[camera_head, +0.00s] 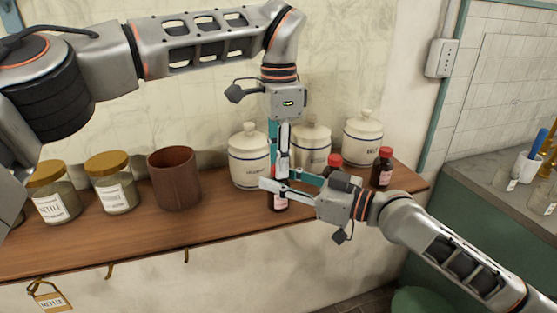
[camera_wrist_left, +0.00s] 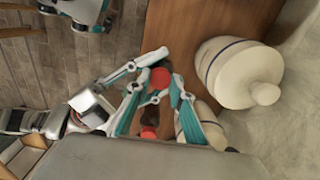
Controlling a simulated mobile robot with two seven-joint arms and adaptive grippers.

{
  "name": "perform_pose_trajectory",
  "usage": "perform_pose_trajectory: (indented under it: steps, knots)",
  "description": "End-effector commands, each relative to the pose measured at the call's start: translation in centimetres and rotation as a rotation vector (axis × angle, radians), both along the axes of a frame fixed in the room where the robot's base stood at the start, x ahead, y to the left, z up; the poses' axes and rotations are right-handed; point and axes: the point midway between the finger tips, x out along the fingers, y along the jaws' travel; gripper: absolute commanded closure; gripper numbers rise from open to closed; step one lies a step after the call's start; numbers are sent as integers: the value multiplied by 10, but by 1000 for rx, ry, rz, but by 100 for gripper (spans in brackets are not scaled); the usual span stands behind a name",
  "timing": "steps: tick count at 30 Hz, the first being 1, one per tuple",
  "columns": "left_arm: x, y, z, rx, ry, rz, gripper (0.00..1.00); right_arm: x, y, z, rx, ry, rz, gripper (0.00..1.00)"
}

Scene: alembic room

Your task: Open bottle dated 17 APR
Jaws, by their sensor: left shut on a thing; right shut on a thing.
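A small dark bottle with a pink label (camera_head: 279,204) is upright near the shelf's front edge, partly hidden by my grippers. My right gripper (camera_head: 277,187) reaches in from the right and is shut around the bottle's body. My left gripper (camera_head: 281,172) points down from above and is shut on the bottle's red cap (camera_wrist_left: 160,78). In the head view the cap is hidden by the fingers. Two more red-capped bottles stand to the right, one behind my right gripper (camera_head: 334,160) and one in clear view (camera_head: 383,168). The dates on the labels are too small to read.
White lidded jars, left (camera_head: 249,158), middle (camera_head: 311,146) and right (camera_head: 363,138), stand close behind on the wooden shelf (camera_head: 130,238). A brown pot (camera_head: 174,178) and two gold-lidded jars (camera_head: 53,192) (camera_head: 111,183) stand left. The shelf front between pot and bottle is clear.

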Motion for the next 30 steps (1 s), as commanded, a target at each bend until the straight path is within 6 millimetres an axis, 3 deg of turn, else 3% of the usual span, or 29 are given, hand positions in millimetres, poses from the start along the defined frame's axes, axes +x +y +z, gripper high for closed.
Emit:
perform_pose_trajectory:
  steps: [30]
  knots:
    - [0,0,22,0,-1,-2,100,0,0,-4,-6,3,0,100]
